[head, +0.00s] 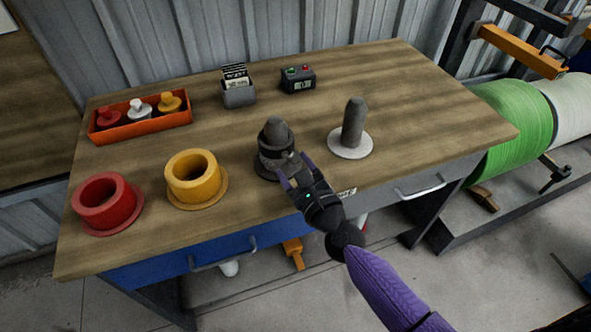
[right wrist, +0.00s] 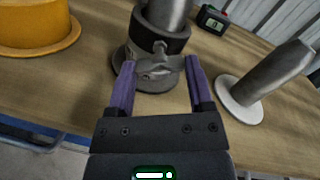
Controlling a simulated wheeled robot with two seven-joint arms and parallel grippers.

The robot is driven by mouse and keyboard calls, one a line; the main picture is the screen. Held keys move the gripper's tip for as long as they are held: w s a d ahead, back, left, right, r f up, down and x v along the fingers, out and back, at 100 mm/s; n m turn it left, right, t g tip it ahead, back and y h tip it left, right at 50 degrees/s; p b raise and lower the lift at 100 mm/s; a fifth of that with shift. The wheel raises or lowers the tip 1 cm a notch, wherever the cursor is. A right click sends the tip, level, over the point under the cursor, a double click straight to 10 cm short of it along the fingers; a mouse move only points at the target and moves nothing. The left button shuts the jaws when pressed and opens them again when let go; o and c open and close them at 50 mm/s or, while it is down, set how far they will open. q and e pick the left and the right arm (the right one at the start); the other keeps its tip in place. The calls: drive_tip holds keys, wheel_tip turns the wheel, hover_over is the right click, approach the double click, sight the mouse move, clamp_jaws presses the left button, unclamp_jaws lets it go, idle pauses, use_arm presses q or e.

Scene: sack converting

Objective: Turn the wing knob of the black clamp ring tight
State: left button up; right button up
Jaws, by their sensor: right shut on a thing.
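The black clamp ring (head: 270,155) sits around a dark grey post (head: 277,130) that stands on a round base near the table's front edge. In the right wrist view the clamp ring (right wrist: 165,40) shows its grey wing knob (right wrist: 158,70) facing me, with the wings spread roughly sideways. My right gripper (head: 288,170) comes from the front. In the right wrist view its purple fingers (right wrist: 160,68) are on either side of the wing knob, shut on it. The far side of the ring is hidden. My left gripper is not in view.
A grey post on a white base (head: 350,144) stands to the right. A yellow spool (head: 193,178) and a red spool (head: 104,202) stand left. Behind are an orange tray (head: 140,126), a card holder (head: 238,94) and a small black box (head: 298,80). The back right tabletop is clear.

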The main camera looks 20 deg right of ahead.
drive_tip(key=shift+m, duration=0.7)
drive_tip(key=o, duration=1.3)
drive_tip(key=shift+c, duration=0.2)
drive_tip(key=s+d+b, duration=0.1)
drive_tip(key=s, duration=0.8)
drive_tip(key=shift+s+d, duration=0.3)
drive_tip(key=shift+s, duration=0.1)
